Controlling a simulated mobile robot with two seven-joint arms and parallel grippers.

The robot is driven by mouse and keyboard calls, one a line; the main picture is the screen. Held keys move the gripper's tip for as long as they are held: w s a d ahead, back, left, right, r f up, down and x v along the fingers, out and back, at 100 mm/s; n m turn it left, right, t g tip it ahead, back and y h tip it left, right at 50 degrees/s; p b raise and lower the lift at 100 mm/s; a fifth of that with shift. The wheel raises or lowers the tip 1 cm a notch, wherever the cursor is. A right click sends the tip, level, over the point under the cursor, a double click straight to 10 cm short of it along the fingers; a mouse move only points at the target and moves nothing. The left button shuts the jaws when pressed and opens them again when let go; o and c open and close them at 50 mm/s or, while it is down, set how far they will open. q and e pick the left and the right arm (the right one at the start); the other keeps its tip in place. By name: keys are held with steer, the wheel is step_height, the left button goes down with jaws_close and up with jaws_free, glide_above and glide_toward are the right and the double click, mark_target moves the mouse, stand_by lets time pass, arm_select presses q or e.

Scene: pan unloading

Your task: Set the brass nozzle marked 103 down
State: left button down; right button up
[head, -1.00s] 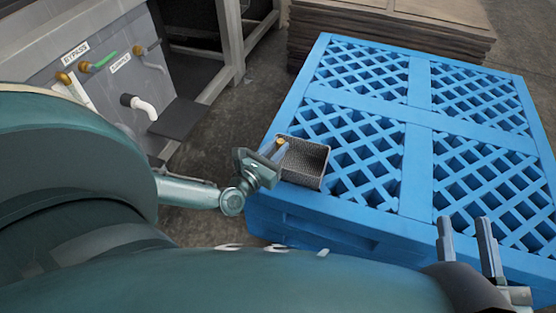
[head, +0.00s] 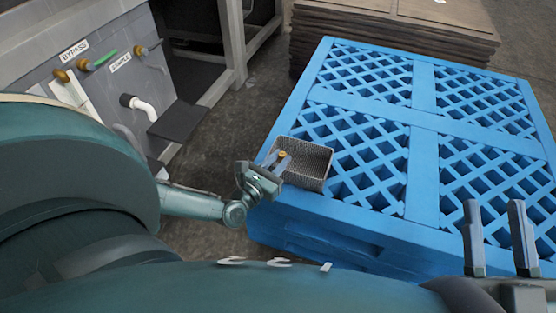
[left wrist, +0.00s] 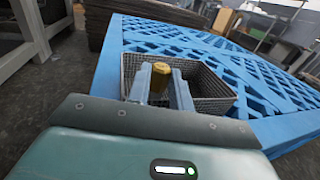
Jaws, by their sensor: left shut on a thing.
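The brass nozzle (left wrist: 160,78) is between the fingers of my left gripper (left wrist: 160,82), which is shut on it; its marking cannot be read. In the head view the nozzle (head: 282,154) shows as a small gold spot at the tips of my left gripper (head: 278,160). The nozzle is at the near left side of a grey mesh basket (head: 315,165), over or inside its opening; I cannot tell whether it touches the basket floor. The basket also shows in the left wrist view (left wrist: 212,103). My right gripper (head: 495,210) is open and empty, at the lower right.
The basket stands on the near left corner of a blue plastic pallet (head: 370,115). Stacked brown boards (head: 400,30) lie behind it. At the left is a grey panel (head: 110,60) with BYPASS and SAMPLE labels, pipes and a dark shelf (head: 180,118).

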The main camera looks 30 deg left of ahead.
arm_select(q)
steer(key=shift+f, duration=0.1)
steer(key=c, duration=1.3)
jaws_free()
steer(key=shift+o, duration=0.2)
arm_select(e)
steer(key=shift+r+n+y, duration=0.3)
steer(key=shift+r, duration=0.05)
arm_select(q)
steer(key=shift+r, duration=0.2)
steer(key=shift+r+p, duration=0.35)
steer(key=shift+p, duration=0.2)
steer(key=shift+s+r+p, duration=0.1)
steer(key=shift+r+p, duration=0.2)
steer(key=shift+p, duration=0.1)
steer(key=s+p, duration=0.2)
steer(key=s, duration=0.9)
steer(key=shift+s+f, duration=0.25)
steer(key=shift+s, duration=0.15)
arm_select(e)
steer(key=f+m+h, duration=0.1)
steer(key=s+f+m+g+h, duration=0.1)
steer(key=f, duration=0.1)
steer(key=shift+h, duration=0.3)
arm_select(q)
steer(key=shift+a, duration=0.1)
